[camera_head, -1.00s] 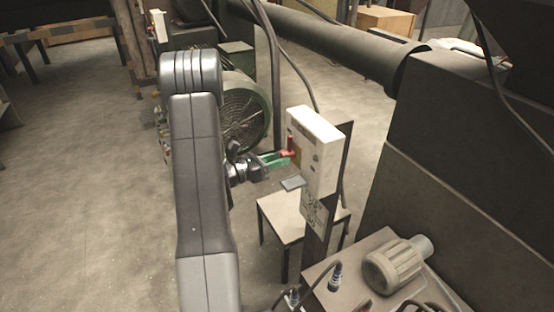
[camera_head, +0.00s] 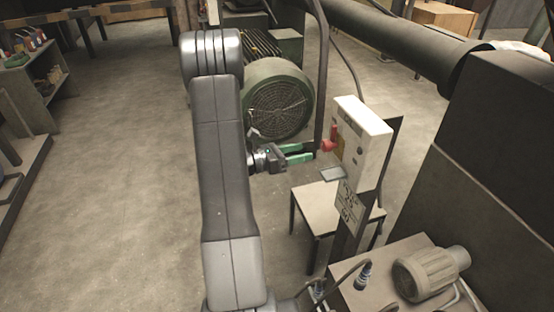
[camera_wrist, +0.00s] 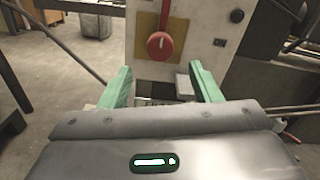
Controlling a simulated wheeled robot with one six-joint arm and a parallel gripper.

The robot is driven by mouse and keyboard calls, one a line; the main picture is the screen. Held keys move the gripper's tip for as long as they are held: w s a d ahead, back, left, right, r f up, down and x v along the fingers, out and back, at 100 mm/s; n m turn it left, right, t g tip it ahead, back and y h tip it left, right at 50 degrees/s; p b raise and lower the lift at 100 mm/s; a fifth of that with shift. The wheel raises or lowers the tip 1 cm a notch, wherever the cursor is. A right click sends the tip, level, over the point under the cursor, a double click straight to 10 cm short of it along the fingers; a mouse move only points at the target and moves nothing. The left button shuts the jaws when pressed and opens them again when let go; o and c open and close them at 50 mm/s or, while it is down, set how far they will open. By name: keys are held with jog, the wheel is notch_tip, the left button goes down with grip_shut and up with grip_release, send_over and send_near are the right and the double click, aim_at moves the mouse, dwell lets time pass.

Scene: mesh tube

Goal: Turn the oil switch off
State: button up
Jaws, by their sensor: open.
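The oil switch is a red handle with a round red knob (camera_head: 328,145) on the left face of a white control box (camera_head: 362,130). In the wrist view the red knob (camera_wrist: 160,45) hangs low on a yellowish plate, with its lever (camera_wrist: 166,14) rising above it. My gripper (camera_head: 306,153) has green fingers and is open, just left of the knob in the head view. In the wrist view the fingers (camera_wrist: 160,84) stand apart on either side, below the knob. Nothing is between them, and they look clear of the switch.
The box stands on a dark post carrying a label (camera_head: 348,207). A small table (camera_head: 312,205) is behind the post. A green motor with a round grille (camera_head: 280,105) stands beyond my arm. A grey motor (camera_head: 428,272) sits at lower right. The floor at left is open.

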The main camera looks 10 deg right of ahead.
aim_at(322, 148)
jog(key=a+b, duration=0.1)
jog(key=a, duration=0.6)
jog(key=shift+s, duration=0.3)
jog(key=d+p, duration=0.1)
jog(key=d, duration=0.8)
jog(key=w+d+p, duration=0.1)
jog(key=d, duration=0.3)
jog(key=shift+d+p, duration=0.35)
jog(key=shift+w, duration=0.1)
jog(key=shift+a, duration=0.1)
